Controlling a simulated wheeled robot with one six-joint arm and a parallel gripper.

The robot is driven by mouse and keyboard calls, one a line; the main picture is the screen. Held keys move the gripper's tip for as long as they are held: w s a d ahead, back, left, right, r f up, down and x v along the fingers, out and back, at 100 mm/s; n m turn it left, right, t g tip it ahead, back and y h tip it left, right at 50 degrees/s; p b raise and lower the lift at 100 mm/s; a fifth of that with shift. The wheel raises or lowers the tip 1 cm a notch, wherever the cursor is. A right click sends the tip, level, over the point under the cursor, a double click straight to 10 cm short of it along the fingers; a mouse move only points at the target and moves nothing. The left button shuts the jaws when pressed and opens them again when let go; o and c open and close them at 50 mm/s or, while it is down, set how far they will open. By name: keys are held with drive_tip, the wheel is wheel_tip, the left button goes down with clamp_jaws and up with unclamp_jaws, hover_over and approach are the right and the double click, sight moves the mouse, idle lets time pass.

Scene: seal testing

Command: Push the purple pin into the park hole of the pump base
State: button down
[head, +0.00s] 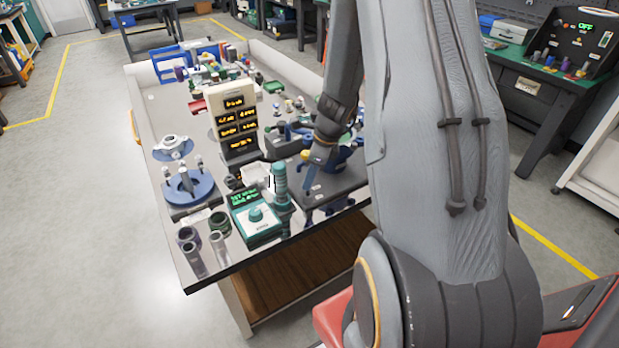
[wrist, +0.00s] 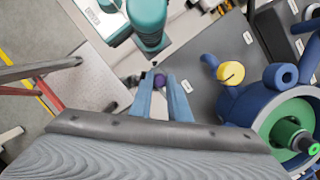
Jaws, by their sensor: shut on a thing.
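My gripper (wrist: 160,88) shows in the wrist view as two light-blue fingers pointing up the picture. The fingertips are over or close to the left edge of a dark grey plate (wrist: 205,110). A blue pump body (wrist: 255,107) with a green centre stands on the plate's right side; I cannot tell whether the plate is part of the pump base. The park hole cannot be made out. In the head view the blue pump (head: 346,157) is partly behind my arm, and the pin cannot be made out.
A teal cylinder (wrist: 147,15) stands just beyond the fingertips; it also shows in the head view (head: 281,185) beside a teal control box (head: 256,216). A yellow-topped post (wrist: 231,72) rises right of the fingers. A display tower (head: 236,120) and many small parts crowd the table.

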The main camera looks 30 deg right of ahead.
drive_tip(key=shift+f, duration=0.5)
drive_tip(key=shift+b, duration=0.3)
drive_tip(key=c, duration=1.6)
unclamp_jaws()
drive_tip(key=shift+r, duration=0.1)
drive_tip(key=shift+r+p, duration=2.4)
drive_tip(key=shift+p, duration=0.3)
